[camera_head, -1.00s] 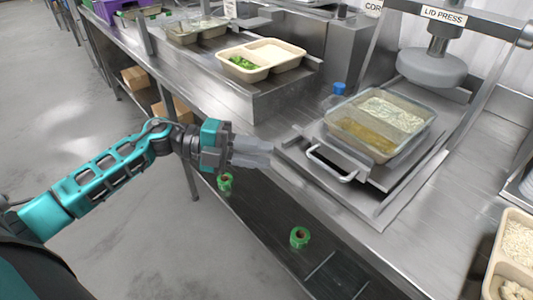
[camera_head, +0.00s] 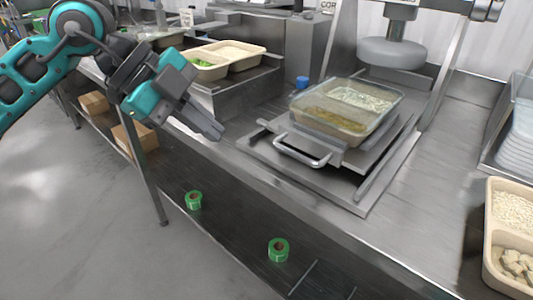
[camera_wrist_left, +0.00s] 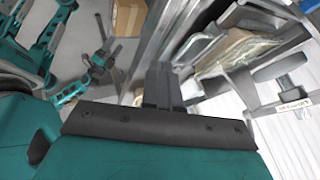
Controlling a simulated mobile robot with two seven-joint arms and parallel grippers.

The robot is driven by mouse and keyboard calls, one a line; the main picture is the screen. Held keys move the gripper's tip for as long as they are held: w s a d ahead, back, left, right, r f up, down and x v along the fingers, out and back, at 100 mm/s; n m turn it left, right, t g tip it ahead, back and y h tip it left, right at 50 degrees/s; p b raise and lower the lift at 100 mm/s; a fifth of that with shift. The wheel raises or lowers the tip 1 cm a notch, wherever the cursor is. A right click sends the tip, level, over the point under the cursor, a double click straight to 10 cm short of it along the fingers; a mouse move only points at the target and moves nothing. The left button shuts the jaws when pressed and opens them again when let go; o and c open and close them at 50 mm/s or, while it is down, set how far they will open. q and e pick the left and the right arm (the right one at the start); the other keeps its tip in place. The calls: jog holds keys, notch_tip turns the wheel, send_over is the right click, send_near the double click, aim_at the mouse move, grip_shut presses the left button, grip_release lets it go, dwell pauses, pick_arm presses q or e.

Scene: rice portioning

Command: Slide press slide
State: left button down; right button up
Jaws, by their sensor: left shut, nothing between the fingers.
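The metal slide (camera_head: 258,150) sits on the steel counter, with a bar handle (camera_head: 303,152) at its front. A clear-lidded tray (camera_head: 345,112) with rice and a brownish food rests on the slide. The round grey press head (camera_head: 392,53) hangs behind and above the tray, apart from it. My left gripper (camera_head: 216,133) is shut and empty, above the counter's front edge and left of the handle, apart from it. In the left wrist view the shut fingers (camera_wrist_left: 161,88) point toward the counter, and the tray (camera_wrist_left: 240,50) shows at upper right. My right gripper is not in view.
A beige tray (camera_head: 262,50) with greens and rice stands on a raised steel block at back left. Another filled tray (camera_head: 489,240) is at the right edge. Green tape rolls (camera_head: 278,250) lie on the lower shelf.

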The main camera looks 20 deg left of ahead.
pick_arm(q)
jog(key=shift+w+d+f, duration=3.4)
jog(key=shift+w, duration=0.1)
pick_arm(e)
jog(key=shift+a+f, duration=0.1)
